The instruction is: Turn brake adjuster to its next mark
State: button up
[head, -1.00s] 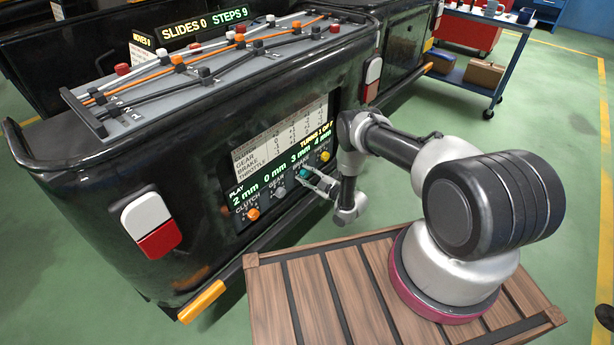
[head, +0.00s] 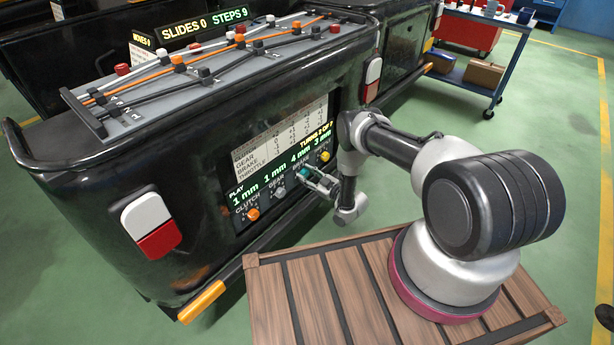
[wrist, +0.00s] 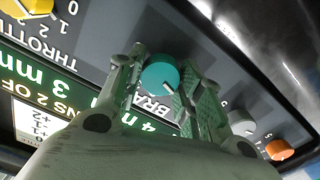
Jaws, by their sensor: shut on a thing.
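The teal brake adjuster (head: 304,173) is a round knob on the black side panel. The display (head: 280,174) above the knobs reads play 1 mm, 1 mm, 4 mm, 3 mm, and TURNS 2 OF 7.
The orange clutch knob (head: 252,214) and grey gear knob (head: 279,192) lie left of the brake knob, the yellow throttle knob (head: 325,156) close to its right. A printed table (head: 280,140) sits above. A slatted wooden platform (head: 345,290) lies under my arm.

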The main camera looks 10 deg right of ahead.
jog(key=m, duration=0.5)
jog(key=shift+m, duration=0.3)
jog(key=m, duration=0.4)
jog(key=shift+d+m, duration=0.1)
jog(key=shift+m, duration=0.3)
jog(key=shift+f, duration=0.1)
jog(key=o, duration=1)
jog(key=v, duration=1.2)
